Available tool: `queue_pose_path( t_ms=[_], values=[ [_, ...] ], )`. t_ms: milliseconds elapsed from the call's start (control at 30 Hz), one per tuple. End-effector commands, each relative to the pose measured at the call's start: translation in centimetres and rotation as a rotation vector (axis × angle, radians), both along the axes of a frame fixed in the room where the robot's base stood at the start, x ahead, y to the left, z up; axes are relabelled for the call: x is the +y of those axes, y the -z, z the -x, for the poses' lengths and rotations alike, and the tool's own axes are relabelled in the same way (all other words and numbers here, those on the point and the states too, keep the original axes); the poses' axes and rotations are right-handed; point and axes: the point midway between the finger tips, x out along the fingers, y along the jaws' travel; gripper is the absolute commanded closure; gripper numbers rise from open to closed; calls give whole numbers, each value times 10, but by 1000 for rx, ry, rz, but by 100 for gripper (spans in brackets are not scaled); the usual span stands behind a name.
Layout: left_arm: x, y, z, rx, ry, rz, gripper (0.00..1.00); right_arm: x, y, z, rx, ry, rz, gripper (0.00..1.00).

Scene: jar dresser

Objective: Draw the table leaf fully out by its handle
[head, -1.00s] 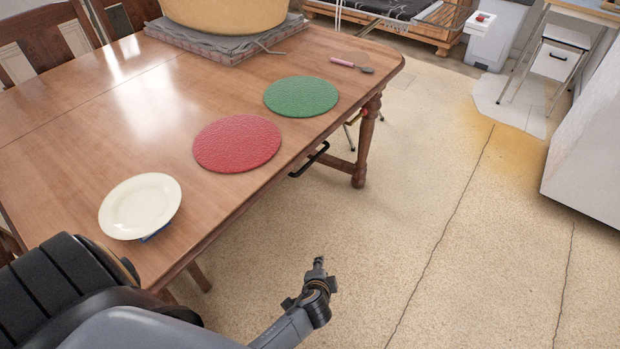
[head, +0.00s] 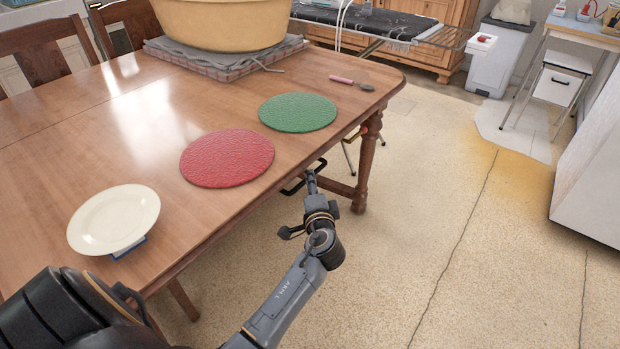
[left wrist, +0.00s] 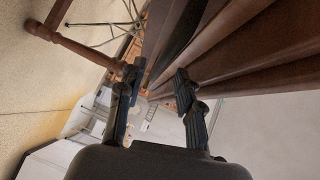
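The wooden table (head: 150,100) fills the left of the head view, and no drawn-out leaf can be made out along its near edge. The black bar handle (head: 291,189) sits under that edge, partly hidden by my left gripper (head: 312,183). In the left wrist view, the left gripper (left wrist: 159,79) has its two fingers spread apart. The dark curved handle (left wrist: 180,35) shows just beyond the fingertips, beside the brown table underside. I cannot tell whether a finger touches it. My right gripper is in neither view.
On the table are a white plate (head: 114,218), a red mat (head: 227,158), a green mat (head: 298,112), a spoon (head: 352,83) and a large yellow tub (head: 220,22). A table leg (head: 367,165) stands right of the gripper. The floor (head: 430,210) to the right is clear.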

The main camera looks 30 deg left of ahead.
Motion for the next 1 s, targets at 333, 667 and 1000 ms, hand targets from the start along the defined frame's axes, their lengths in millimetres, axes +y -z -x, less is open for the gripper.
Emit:
queue_pose_path(
  t_ms=[333,667,1000],
  values=[
    [25,6,-30,0,0,1,64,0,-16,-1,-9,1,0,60],
    [26,6,-31,1,0,2,71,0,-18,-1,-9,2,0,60],
    [26,6,-31,1,1,2,100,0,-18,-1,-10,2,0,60]
  ],
)
